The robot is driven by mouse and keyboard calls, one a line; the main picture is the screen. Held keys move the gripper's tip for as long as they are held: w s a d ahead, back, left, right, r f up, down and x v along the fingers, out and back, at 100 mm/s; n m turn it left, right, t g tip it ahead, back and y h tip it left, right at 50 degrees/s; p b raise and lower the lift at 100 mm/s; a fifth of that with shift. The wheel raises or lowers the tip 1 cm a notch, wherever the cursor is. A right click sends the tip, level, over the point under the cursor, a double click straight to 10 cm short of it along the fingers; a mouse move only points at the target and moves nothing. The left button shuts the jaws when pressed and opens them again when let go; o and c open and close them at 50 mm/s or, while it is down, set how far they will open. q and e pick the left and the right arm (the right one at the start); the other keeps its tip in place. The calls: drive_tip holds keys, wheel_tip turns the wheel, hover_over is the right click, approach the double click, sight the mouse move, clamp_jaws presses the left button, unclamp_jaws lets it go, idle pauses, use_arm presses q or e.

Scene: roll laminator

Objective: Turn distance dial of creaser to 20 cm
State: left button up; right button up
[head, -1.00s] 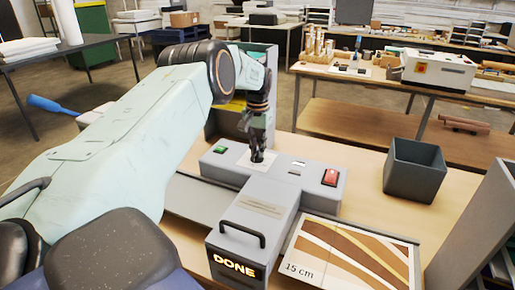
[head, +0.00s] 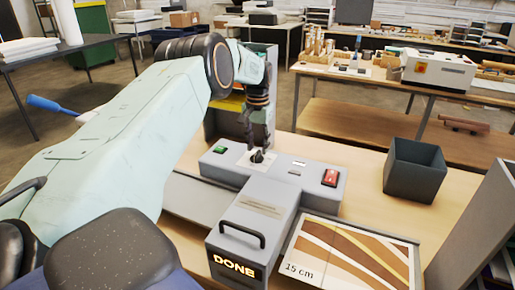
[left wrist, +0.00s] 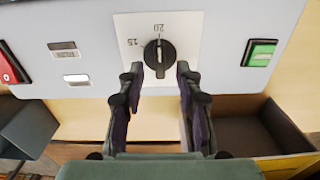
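The creaser (head: 270,190) is a grey machine on the wooden table, with a lit "DONE" display at its front. Its distance dial (left wrist: 159,54) is a black knob on a white plate, with 15 and 20 legible upside down in the left wrist view. The knob's light line is upright in that view, in line with the 20. In the head view the dial (head: 257,157) shows just below the fingertips. My left gripper (left wrist: 158,75) is open, its two fingers apart and clear of the knob, with nothing between them. My right gripper is out of view.
A green button (left wrist: 262,53) and a red switch (head: 330,178) flank the dial. A patterned sheet marked "15 cm" (head: 350,255) lies at the front right. A dark open bin (head: 414,172) stands on the right.

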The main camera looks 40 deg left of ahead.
sight(258, 152)
use_arm(q)
wheel_tip(258, 152, up, 10)
drive_tip(key=shift+r, duration=0.15)
idle(0.6)
